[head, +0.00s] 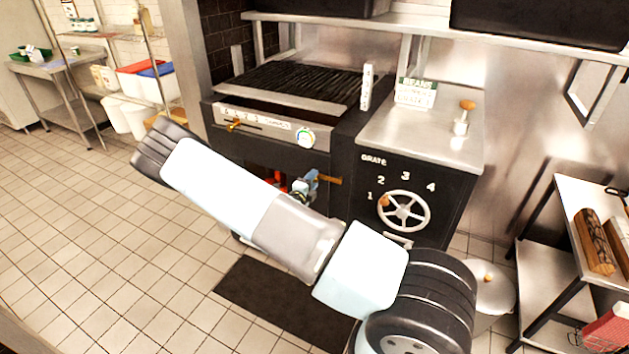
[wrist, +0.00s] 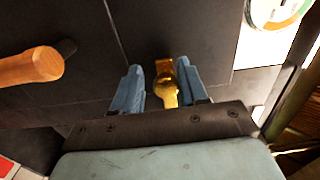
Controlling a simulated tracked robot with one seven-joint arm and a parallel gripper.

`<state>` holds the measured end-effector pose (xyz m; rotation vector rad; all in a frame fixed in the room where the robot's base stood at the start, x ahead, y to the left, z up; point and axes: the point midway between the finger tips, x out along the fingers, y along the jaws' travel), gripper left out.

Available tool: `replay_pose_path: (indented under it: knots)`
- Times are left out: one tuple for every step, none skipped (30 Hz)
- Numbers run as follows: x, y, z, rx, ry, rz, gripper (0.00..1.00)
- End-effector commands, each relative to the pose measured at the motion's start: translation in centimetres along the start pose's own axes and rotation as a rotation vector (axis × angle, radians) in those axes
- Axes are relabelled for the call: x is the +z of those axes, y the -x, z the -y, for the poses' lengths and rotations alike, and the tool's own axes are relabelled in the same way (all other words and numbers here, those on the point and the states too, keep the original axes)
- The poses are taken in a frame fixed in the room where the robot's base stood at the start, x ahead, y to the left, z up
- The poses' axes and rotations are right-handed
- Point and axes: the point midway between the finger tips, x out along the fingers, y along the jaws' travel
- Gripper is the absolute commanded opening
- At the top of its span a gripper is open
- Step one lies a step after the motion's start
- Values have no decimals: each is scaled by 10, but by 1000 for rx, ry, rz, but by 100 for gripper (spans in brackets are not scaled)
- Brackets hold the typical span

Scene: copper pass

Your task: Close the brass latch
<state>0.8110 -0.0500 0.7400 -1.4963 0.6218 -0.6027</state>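The brass latch (wrist: 167,85) shows in the wrist view as a small golden piece against a dark metal front. My gripper (wrist: 160,88) is open, with one blue finger on each side of the latch and a narrow gap on at least the left side. I cannot tell whether the right finger touches it. In the head view my gripper (head: 306,184) is at the dark front below the grill, and the latch cannot be made out there. The latch's lower end is hidden by my gripper's body.
A wooden handle (wrist: 30,67) sticks out left of my gripper in the wrist view. A round dial (head: 305,137) is above my gripper. A spoked wheel (head: 403,210) is on the cabinet to the right. A dark mat (head: 262,295) lies on the tiled floor.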

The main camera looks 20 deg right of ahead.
Motion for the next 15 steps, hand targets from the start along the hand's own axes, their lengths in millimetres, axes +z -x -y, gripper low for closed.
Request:
replay_pose_path:
  knots:
    - [1, 0, 0, 0, -1, 1, 45]
    - [0, -1, 0, 0, -1, 0, 48]
    - [0, -1, 0, -1, -1, -1, 50]
    - [-1, -2, 1, -1, -1, -2, 50]
    - [-1, -2, 1, -2, -1, -3, 50]
    - [-2, -2, 1, -2, -1, -4, 50]
    - [-2, -3, 1, -3, -1, -4, 50]
    - [-2, -3, 2, -3, -1, -5, 50]
    - [-3, -3, 2, -3, -1, -5, 50]
    - [-3, -3, 2, -3, -1, -6, 50]
    - [-3, -2, 2, -3, -1, -6, 50]
    - [-3, 0, 2, -3, -1, -5, 50]
    - [-3, 2, 2, -3, -1, -5, 50]
    - [-3, 4, 2, -3, 0, -5, 50]
    - [-3, 9, 2, -3, 0, -5, 50]
